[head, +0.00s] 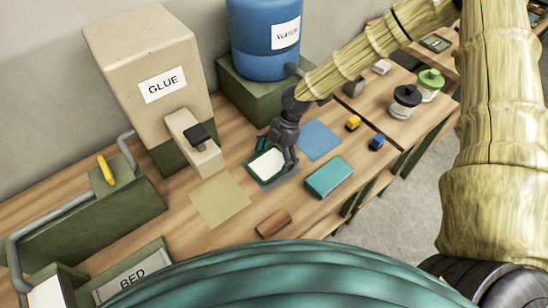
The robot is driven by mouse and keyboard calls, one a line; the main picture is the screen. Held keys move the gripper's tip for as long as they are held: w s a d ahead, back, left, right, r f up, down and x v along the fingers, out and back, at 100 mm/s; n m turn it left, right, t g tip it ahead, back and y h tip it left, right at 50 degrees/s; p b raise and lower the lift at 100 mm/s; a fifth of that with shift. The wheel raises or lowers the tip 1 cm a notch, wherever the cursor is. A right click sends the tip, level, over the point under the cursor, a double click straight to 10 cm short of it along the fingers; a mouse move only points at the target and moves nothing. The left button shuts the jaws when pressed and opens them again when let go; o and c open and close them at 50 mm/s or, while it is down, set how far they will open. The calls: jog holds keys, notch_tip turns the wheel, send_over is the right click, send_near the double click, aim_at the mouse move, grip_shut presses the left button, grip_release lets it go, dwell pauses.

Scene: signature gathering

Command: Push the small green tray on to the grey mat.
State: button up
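The small tray (267,164) has a dark green rim and a pale, nearly white inside. It lies on the grey mat (281,176), covering most of it; a grey strip shows along the near and right sides. My gripper (286,155) points down at the tray's far right side, very close to it or touching. One dark finger reaches down beside the tray's right edge. The spacing of the fingers is too small and dark to judge. The gripper hides the tray's far right corner.
A blue mat (320,139) lies to the right and a tan mat (220,200) to the left. A teal box (330,177) and a brown block (273,223) are nearer the front edge. The glue dispenser (150,80) and blue water barrel (265,40) stand behind.

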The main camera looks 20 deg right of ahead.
jog(key=shift+w+d, duration=0.1)
jog(key=shift+d, duration=0.05)
jog(key=v, duration=0.6)
jog(key=shift+v, duration=1)
